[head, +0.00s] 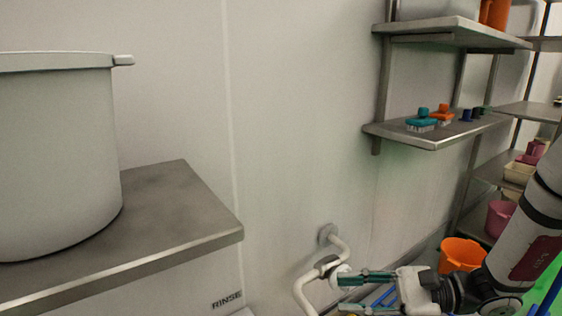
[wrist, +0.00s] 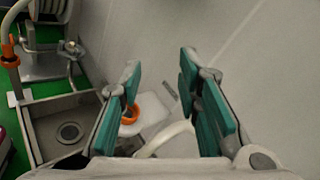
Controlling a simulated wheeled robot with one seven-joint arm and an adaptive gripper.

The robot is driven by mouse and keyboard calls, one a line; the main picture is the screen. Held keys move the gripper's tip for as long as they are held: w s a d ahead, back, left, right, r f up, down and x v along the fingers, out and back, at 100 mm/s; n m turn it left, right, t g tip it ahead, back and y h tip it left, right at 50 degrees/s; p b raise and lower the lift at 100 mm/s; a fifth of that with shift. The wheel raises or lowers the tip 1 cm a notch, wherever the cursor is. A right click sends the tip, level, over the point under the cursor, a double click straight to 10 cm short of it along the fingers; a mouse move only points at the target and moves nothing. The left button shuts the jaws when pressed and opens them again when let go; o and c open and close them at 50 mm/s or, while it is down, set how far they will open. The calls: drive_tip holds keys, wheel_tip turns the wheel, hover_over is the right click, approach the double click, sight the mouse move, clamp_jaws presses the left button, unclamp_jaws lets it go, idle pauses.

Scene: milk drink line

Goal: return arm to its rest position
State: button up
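My gripper (head: 350,291) is at the lower right in the head view, held out in front of a white wall pipe. In the wrist view my gripper (wrist: 160,112) shows its two teal-padded fingers well apart, with nothing between the pads. The gripper is open and empty. My arm comes in from the right edge in the head view.
A steel counter (head: 170,190) bearing a large grey pot (head: 55,150) stands at left. The white pipe (head: 305,285) is close to my gripper. Wall shelves (head: 440,130) with brushes and an orange bucket (head: 462,253) are at right. A sink (wrist: 60,115) shows in the wrist view.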

drive_tip(key=s+a+r+n+g+h, duration=0.2)
drive_tip(key=s+r+n+g+h, duration=0.1)
drive_tip(key=s+n, duration=0.3)
drive_tip(key=s+a+r+n+g+h, duration=0.2)
drive_tip(key=s+r+n+g+h, duration=0.15)
drive_tip(key=s, duration=0.55)
drive_tip(key=s+d+r+n+t+h, duration=0.35)
drive_tip(key=s+d+n+h, duration=0.25)
drive_tip(key=s+d+h, duration=0.4)
wheel_tip(320, 180, up, 27)
drive_tip(key=t+p, duration=0.4)
drive_tip(key=p, duration=2.2)
drive_tip(key=shift+s, duration=0.2)
